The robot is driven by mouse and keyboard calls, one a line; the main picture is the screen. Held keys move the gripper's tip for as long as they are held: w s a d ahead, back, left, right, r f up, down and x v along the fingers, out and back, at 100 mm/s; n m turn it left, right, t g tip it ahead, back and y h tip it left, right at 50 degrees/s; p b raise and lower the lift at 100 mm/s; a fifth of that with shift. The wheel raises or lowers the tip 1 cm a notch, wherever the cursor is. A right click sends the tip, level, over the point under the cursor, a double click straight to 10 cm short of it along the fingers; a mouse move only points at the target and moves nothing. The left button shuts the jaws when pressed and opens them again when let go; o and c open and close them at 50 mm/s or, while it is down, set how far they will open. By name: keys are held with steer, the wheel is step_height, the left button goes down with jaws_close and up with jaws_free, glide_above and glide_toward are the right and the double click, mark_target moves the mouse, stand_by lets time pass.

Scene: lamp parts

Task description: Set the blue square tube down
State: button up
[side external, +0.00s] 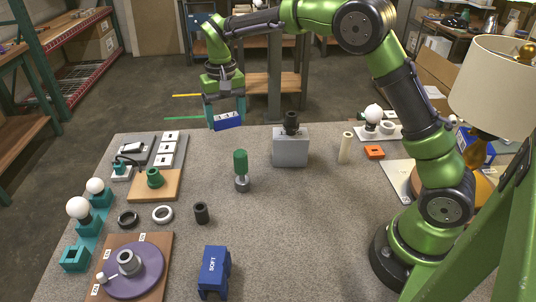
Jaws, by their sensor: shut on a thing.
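The blue square tube (228,121) is held between the fingers of my gripper (225,108) at the upper middle of the side external view. My gripper points down and is shut on the tube. The tube lies roughly level, with a slight tilt in the picture. It appears in the air, overlapping the far edge of the grey table (330,215). Its exact height above the table I cannot tell. The parts of the tube behind the fingers are hidden.
A grey box (290,147) with a black piece on top and a green-topped part (241,165) stand mid-table. A blue block marked SOFT (214,272) is at the front. White bulbs (79,208) and a purple disc (133,270) are at left. The table's middle right is clear.

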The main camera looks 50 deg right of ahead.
steer(key=s+a+n, duration=0.3)
steer(key=s+a, duration=0.6)
steer(key=s, duration=0.1)
steer(key=n, duration=0.2)
glide_toward(253, 237)
step_height(253, 237, down, 5)
steer(key=shift+d+f, duration=0.1)
steer(key=shift+f, duration=0.55)
steer(key=o, duration=1.1)
steer(key=shift+f, duration=0.1)
steer(key=shift+c, duration=0.2)
